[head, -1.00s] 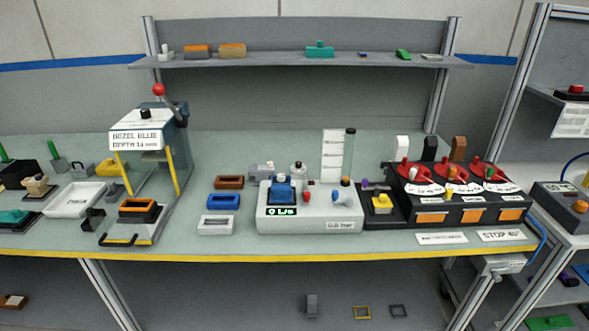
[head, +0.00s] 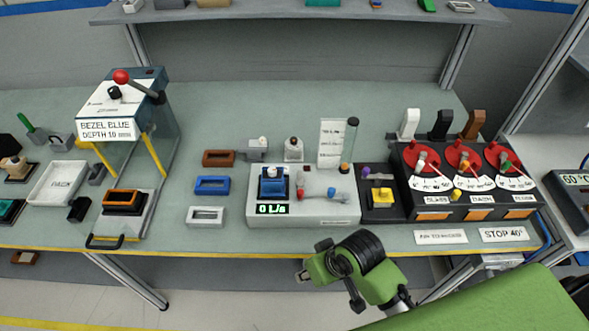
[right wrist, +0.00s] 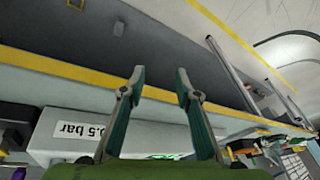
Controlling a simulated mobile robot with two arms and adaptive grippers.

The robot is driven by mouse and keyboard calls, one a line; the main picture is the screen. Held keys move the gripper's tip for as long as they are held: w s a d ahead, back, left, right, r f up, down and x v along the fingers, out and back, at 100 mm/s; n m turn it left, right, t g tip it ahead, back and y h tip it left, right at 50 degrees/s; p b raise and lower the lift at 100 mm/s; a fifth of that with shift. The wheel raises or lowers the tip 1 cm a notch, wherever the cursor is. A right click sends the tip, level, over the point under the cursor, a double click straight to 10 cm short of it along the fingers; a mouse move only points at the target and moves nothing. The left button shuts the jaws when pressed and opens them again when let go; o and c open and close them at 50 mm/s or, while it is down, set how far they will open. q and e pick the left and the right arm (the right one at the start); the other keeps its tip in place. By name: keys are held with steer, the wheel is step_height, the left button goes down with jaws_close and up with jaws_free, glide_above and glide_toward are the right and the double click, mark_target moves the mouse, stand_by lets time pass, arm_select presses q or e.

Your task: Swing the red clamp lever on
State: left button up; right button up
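A small red lever (head: 301,192) stands on the white test box (head: 330,221), just right of its blue block (head: 273,186). Its exact position is too small to tell. The box display reads 0 L/s, and a blue-tipped knob (head: 342,196) sits to the right. My right gripper (right wrist: 160,80) is open and empty in the right wrist view, its two fingers apart. In the head view the green right arm reaches in from the lower right, and its wrist end is in front of the table edge, below the box. My left gripper is not in view.
A black unit with red dials (head: 464,160) stands right of the box, with a yellow block (head: 382,197) between. A press with a red-ball lever (head: 121,77) stands at left. Coloured bezels lie left of the box. The table's front middle is clear.

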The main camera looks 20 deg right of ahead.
steer(key=w+a+r+y, duration=0.1)
steer(key=w+a+r, duration=0.2)
steer(key=w, duration=0.1)
step_height(320, 180, up, 22)
steer(key=m+g+h+p, duration=0.2)
steer(key=g+h, duration=0.1)
glide_above(300, 191)
step_height(300, 191, down, 13)
steer(key=p, duration=0.3)
steer(key=shift+s+r+p, duration=0.1)
steer(key=shift+p, duration=0.2)
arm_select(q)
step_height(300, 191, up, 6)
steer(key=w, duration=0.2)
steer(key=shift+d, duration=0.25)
arm_select(e)
steer(key=shift+f, duration=0.65)
jaws_close()
